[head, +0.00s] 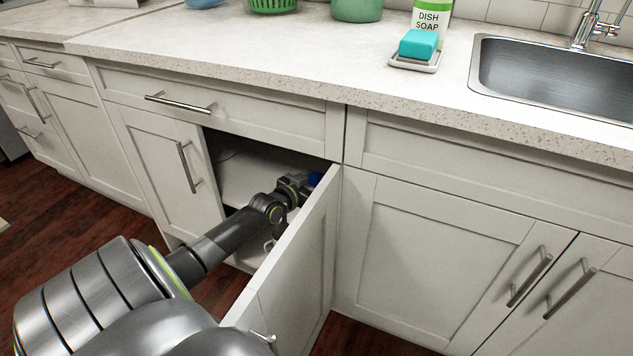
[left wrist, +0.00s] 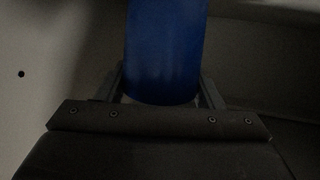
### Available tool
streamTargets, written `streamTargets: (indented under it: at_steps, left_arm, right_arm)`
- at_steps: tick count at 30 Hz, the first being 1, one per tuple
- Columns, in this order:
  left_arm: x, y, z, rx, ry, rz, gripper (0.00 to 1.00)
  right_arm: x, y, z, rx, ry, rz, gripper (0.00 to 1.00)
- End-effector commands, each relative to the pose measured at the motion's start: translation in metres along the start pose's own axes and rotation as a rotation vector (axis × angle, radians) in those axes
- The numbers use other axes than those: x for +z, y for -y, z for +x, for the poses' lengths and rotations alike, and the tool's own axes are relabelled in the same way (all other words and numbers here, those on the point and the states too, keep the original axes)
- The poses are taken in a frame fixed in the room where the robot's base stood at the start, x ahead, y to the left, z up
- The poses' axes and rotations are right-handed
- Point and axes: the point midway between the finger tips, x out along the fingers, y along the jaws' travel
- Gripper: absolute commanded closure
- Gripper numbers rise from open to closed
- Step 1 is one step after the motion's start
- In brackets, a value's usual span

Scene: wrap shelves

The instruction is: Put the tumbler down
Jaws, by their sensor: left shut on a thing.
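The tumbler (left wrist: 165,50) is blue and shows large in the left wrist view, between the two fingers of my left gripper (left wrist: 165,92). My left gripper (head: 300,184) reaches into that cabinet and is shut on the tumbler. The tumbler's far end is cut off, and I cannot tell whether it touches a shelf. My right gripper is in neither view.
The open cabinet door (head: 300,265) stands close to the right of my left arm. A cabinet shelf (head: 240,180) shows inside. The counter (head: 250,60) above holds a teal sponge (head: 418,44), dish soap (head: 433,14) and a green container (head: 357,9). A sink (head: 560,75) is at right.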

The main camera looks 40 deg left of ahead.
Motion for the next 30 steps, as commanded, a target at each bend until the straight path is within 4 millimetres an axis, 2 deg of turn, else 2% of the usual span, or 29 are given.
streamTargets:
  at_steps: [12,13,17,18,30]
  left_arm:
    - [0.002,0.000,0.000,0.000,0.000,0.000,0.73]
    - [0.002,0.000,0.000,0.000,0.000,0.000,0.36]
    - [0.002,0.000,0.000,0.000,0.000,0.000,0.19]
    - [0.002,0.000,0.000,0.000,0.000,0.000,0.17]
    - [0.000,0.000,0.000,0.000,0.000,0.000,0.17]
  right_arm:
    - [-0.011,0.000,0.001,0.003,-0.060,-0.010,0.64]
    - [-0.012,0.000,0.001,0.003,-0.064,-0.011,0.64]
    - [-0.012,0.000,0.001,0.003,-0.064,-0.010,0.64]
    - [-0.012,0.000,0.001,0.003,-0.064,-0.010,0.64]
    - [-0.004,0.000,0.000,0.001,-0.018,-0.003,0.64]
